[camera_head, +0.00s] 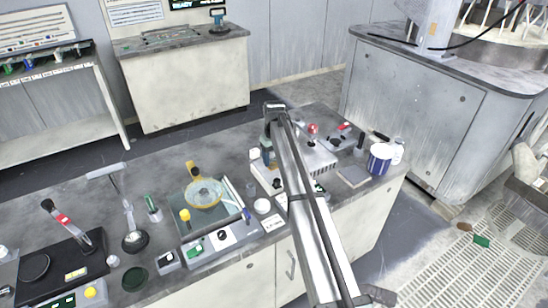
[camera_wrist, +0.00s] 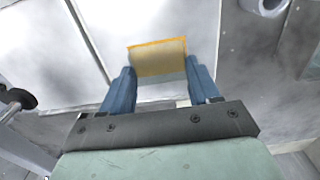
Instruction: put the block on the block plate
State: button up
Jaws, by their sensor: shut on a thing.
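In the wrist view, a flat tan block (camera_wrist: 158,58) with an orange edge sits between the two blue fingers of my gripper (camera_wrist: 158,74). The fingers touch its sides, so my gripper is shut on it. In the head view, my gripper (camera_head: 267,155) hangs over the back middle of the bench, partly behind my arm; the block cannot be made out there. No block plate can be identified for certain. A flat grey square plate (camera_head: 353,177) lies to the right of my arm, near the bench's right end.
A white box with a slotted front (camera_head: 318,160), a red-topped knob (camera_head: 313,129) and a blue-and-white cup (camera_head: 379,159) stand to the right. Small items crowd the bench.

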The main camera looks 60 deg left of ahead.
aim_at(274, 160)
jog(key=shift+f, duration=0.1)
jog(key=o, duration=1.1)
notch_tip(274, 160, up, 12)
jog(key=shift+r, duration=0.15)
